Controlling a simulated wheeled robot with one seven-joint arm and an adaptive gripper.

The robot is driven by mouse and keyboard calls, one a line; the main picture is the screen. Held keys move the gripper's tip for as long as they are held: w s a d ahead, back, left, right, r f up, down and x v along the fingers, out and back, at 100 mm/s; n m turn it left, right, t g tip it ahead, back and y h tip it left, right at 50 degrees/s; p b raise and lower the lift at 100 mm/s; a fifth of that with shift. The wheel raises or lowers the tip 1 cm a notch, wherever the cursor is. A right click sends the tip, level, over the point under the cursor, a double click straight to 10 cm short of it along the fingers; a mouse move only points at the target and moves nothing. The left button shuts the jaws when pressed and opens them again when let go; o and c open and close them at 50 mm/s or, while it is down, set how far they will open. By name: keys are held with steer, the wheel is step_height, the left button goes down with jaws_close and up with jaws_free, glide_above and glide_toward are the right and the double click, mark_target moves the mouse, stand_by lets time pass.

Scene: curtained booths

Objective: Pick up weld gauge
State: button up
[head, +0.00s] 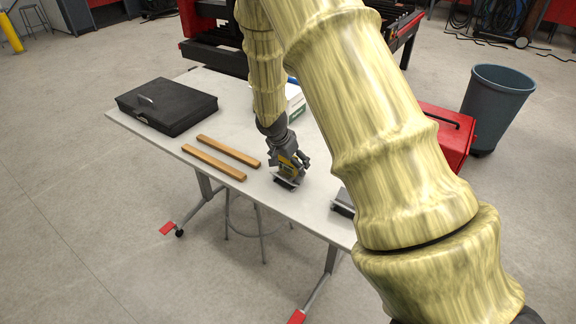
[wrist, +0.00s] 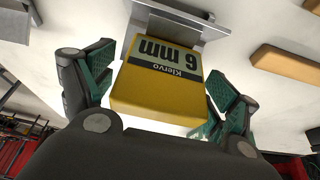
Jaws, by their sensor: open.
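The weld gauge, a yellow block marked "Klervo 6 mm" with a grey metal plate at its far end, fills the middle of the wrist view (wrist: 160,85). In the head view a little of its yellow (head: 291,161) shows at my gripper, near the front edge of the white table (head: 258,192). My gripper (head: 288,164) points down at it. In the wrist view its two green-padded fingers stand apart, one on each side of the yellow block. A gap shows on the left; whether the right finger touches is unclear.
Two wooden bars (head: 215,163) lie left of my gripper, and a black case (head: 167,107) lies farther left. A grey object (head: 343,203), partly hidden by my arm, sits to the right. A red toolbox (head: 443,143) and a blue-grey bin (head: 497,105) are farther right.

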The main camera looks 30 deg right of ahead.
steer(key=c, duration=1.2)
steer(key=shift+c, duration=0.3)
steer(key=shift+r, duration=0.1)
